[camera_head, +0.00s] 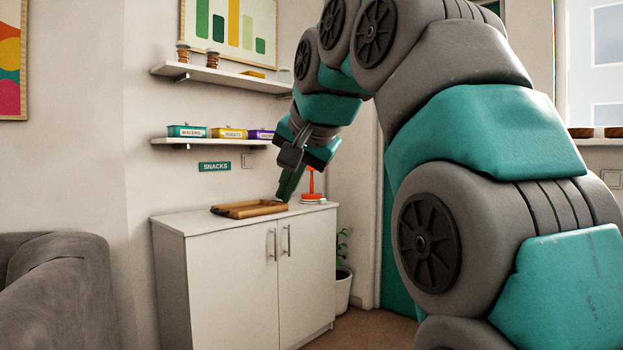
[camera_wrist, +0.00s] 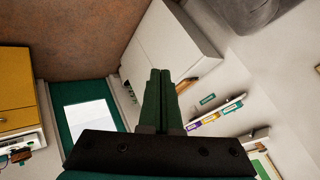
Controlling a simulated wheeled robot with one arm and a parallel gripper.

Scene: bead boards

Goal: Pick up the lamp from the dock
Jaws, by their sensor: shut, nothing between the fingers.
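A small red-orange upright thing with a round foot, which looks like the lamp (camera_head: 311,195), stands at the right end of the white cabinet top. It seems to rest on a low pale base, perhaps the dock; it is too small to tell. My gripper (camera_head: 284,198) points down just left of the lamp in the head view, apart from it in the picture; the depth between them is unclear. In the wrist view the dark green fingers (camera_wrist: 160,73) are together with nothing between them. I cannot make out the lamp in the wrist view.
A wooden tray (camera_head: 236,212) lies on the white cabinet (camera_head: 232,254), left of the lamp. Two wall shelves hang above, the lower (camera_head: 200,141) with several labelled boxes. A potted plant (camera_head: 343,283) stands right of the cabinet, a grey sofa (camera_head: 62,298) at left.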

